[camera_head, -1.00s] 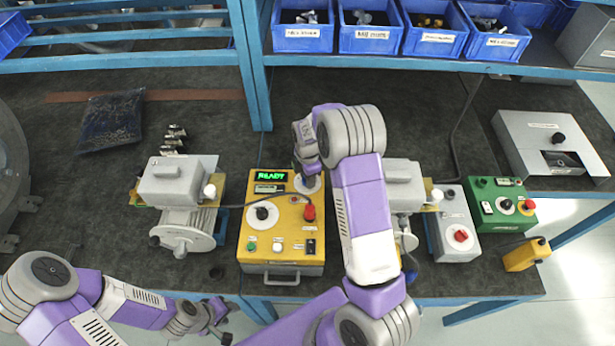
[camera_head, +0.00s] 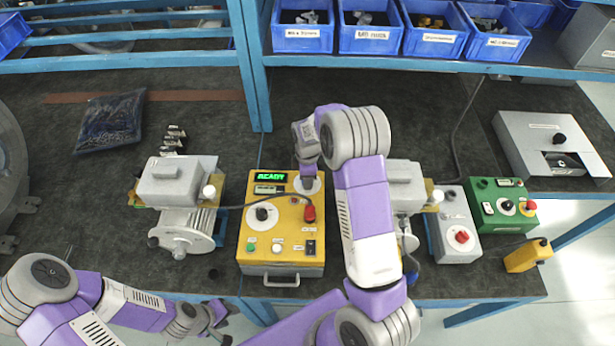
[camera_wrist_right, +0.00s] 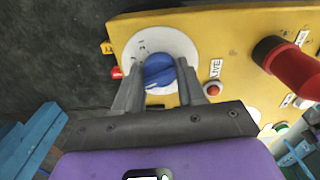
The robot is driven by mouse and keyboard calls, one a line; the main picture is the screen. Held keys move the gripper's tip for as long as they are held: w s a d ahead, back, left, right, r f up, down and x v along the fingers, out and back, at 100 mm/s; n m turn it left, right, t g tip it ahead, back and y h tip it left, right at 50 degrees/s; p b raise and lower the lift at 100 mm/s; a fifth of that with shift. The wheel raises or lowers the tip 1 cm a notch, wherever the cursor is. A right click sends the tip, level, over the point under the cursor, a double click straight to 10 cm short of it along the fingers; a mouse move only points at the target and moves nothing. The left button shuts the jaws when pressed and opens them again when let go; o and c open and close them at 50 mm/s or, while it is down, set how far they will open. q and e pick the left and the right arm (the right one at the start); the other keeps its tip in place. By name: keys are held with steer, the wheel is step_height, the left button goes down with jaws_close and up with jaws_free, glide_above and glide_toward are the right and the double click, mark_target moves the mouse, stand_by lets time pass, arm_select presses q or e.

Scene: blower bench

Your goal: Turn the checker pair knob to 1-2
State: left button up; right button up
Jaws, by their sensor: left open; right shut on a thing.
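The yellow checker box (camera_head: 284,262) stands on the bench with a green READY display (camera_head: 271,176). A blue pair knob (camera_wrist_right: 160,72) on a white round dial (camera_wrist_right: 135,45) shows in the right wrist view. My right gripper (camera_wrist_right: 162,80) has a finger on each side of this knob and is shut on it. In the head view my right gripper (camera_head: 308,180) covers most of the dial at the box's upper right, and the knob is hidden there. The dial's marks are too small to read. My left gripper (camera_head: 217,322) is open and empty at the bench's front edge.
A black knob (camera_head: 262,213) and a red plug-like part (camera_head: 309,213) are on the same box. Blower units stand left (camera_head: 180,190) and right (camera_head: 402,175) of it. A grey box (camera_head: 455,225) and a green box (camera_head: 502,206) stand further right. Blue bins (camera_head: 303,38) sit behind.

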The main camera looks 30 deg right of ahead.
steer(key=o, duration=1.1)
steer(key=shift+c, duration=0.2)
step_height(320, 180, up, 8)
steer(key=shift+f, duration=0.15)
steer(key=shift+p, duration=0.3)
